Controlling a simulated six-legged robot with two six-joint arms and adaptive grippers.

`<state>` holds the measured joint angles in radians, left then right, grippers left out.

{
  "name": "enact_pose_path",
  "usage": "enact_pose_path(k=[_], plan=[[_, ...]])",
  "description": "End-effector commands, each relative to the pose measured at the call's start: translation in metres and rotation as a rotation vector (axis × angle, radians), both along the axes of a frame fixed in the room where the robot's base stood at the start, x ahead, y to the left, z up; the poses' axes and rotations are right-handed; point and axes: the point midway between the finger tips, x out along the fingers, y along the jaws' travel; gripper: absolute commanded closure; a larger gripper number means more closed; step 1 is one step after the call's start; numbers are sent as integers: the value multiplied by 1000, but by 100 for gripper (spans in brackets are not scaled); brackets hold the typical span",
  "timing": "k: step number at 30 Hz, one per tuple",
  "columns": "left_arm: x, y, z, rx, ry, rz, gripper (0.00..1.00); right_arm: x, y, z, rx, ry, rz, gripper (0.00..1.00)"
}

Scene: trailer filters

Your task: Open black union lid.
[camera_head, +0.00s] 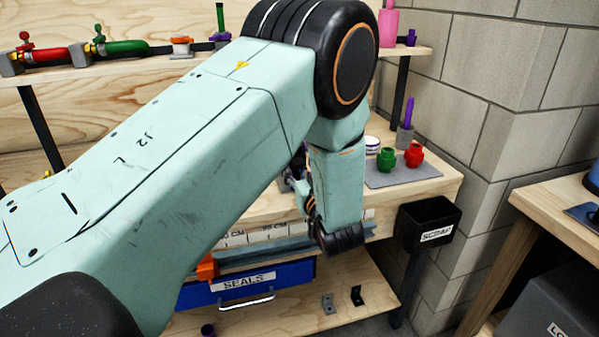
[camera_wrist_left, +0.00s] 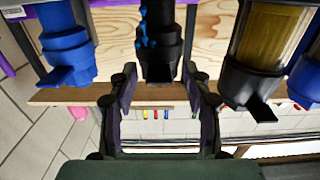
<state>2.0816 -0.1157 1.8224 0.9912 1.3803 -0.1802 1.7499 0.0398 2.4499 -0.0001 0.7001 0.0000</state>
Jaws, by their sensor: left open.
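In the left wrist view, my left gripper (camera_wrist_left: 163,86) is open. Its two dark fingers point toward a black fitting with blue marks, which I take to be the black union (camera_wrist_left: 157,30). The union's black lid (camera_wrist_left: 158,65), with a flat tab, shows between the fingertips, one on each side. I see a gap to each finger, but cannot tell how deep the lid sits between them. In the head view, my left arm covers much of the bench, and the gripper's fingertips and the union are hidden behind it.
In the wrist view, a blue housing (camera_wrist_left: 64,40) hangs left of the union and a clear filter bowl (camera_wrist_left: 268,35) right, close to the fingers. In the head view are a blue SEALS drawer (camera_head: 245,284), a black SCRAP bin (camera_head: 428,222), and green (camera_head: 386,160) and red (camera_head: 414,156) fittings.

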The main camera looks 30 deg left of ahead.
Motion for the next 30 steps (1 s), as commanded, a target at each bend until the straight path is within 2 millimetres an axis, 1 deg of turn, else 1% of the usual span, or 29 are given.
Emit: enact_pose_path(k=[4, 12, 27, 30], plan=[[5, 6, 0, 1, 1, 0, 51, 0, 0, -3, 0, 0, 0, 60], [5, 7, 1, 1, 2, -1, 51, 0, 0, -3, 0, 0, 0, 60], [5, 6, 0, 1, 2, -1, 93, 0, 0, -3, 0, 0, 0, 60], [5, 6, 0, 1, 2, -1, 100, 0, 0, -3, 0, 0, 0, 60]])
